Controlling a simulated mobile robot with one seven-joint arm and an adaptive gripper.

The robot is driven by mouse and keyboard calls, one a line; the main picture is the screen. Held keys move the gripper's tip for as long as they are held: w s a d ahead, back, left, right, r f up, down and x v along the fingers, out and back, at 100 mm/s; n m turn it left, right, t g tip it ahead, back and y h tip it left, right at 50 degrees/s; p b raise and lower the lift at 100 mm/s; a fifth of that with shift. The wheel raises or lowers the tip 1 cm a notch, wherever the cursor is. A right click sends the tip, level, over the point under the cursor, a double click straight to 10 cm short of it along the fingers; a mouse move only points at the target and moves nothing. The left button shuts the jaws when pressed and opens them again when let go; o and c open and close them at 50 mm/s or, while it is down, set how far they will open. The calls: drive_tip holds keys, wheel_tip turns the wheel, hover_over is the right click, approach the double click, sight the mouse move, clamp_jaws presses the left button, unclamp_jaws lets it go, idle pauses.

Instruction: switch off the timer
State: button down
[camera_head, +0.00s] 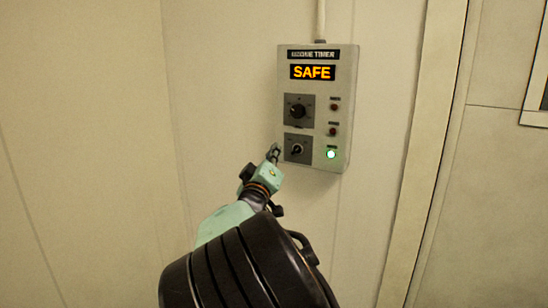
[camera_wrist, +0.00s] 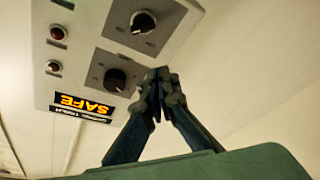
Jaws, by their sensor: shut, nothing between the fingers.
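The timer box (camera_head: 318,165) is a grey-white wall unit with a lit orange "SAFE" display (camera_head: 313,72). It has an upper dark knob (camera_head: 297,111) and a lower knob (camera_head: 297,149) with a pale marking. In the wrist view the box appears upside down, with the lower knob (camera_wrist: 143,22) above the upper knob (camera_wrist: 115,80). My gripper (camera_head: 274,150) is just left of the lower knob in the head view. In the wrist view my gripper (camera_wrist: 157,76) is shut and empty, its fingertips near the box's edge. I cannot tell whether they touch it.
A conduit (camera_head: 320,20) runs up from the box. A door frame (camera_head: 425,140) stands to the right. The wall to the left is bare.

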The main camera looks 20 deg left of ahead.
sight(296, 150)
drive_tip(key=x, duration=0.5)
drive_tip(key=shift+w, duration=0.35)
drive_tip(key=shift+d+f, duration=0.9)
drive_tip(key=shift+f, duration=0.15)
drive_tip(key=shift+d+f, duration=0.35)
drive_tip(key=shift+d, duration=0.05)
